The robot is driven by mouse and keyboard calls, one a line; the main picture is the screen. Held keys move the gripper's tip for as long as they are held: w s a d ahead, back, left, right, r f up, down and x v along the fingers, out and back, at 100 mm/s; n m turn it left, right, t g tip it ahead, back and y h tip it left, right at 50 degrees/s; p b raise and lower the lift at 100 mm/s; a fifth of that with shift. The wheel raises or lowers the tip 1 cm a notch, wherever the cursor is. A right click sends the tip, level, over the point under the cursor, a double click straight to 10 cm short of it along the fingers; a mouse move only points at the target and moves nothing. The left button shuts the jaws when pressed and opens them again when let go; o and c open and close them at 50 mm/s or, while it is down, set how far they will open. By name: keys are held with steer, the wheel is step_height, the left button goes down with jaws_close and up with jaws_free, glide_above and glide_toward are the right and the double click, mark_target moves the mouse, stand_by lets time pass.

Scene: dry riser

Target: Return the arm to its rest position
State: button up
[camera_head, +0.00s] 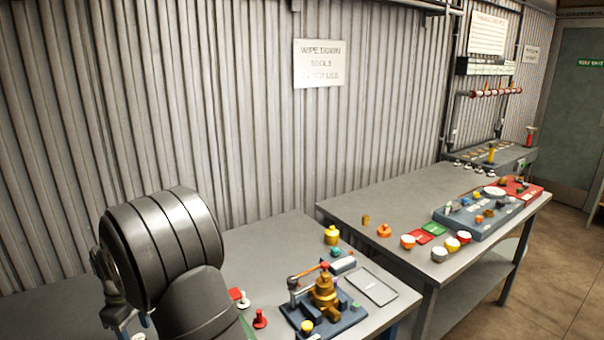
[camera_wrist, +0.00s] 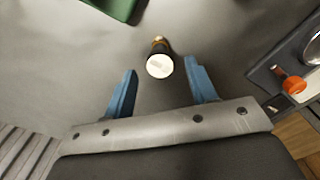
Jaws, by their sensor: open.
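My gripper (camera_wrist: 160,76) shows in the wrist view with its two blue fingers spread apart. No object is gripped. A small cylinder with a white top and a dark and amber side (camera_wrist: 160,65) appears between and beyond the fingertips; I cannot tell its distance from them. In the head view my dark arm fills the lower left, and part of my gripper shows at its left edge, largely hidden behind the arm.
In the head view, a bench holds a brass valve on a dark base (camera_head: 324,292), a yellow bottle (camera_head: 332,235) and a grey tray (camera_head: 372,285). A second bench (camera_head: 400,212) at right carries caps and a dark tray (camera_head: 480,219). A corrugated wall (camera_head: 230,120) stands close behind.

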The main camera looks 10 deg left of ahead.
mark_target(139, 339)
step_height(139, 339, down, 4)
steer(key=shift+r, duration=0.15)
step_height(139, 339, up, 2)
steer(key=shift+r, duration=0.9)
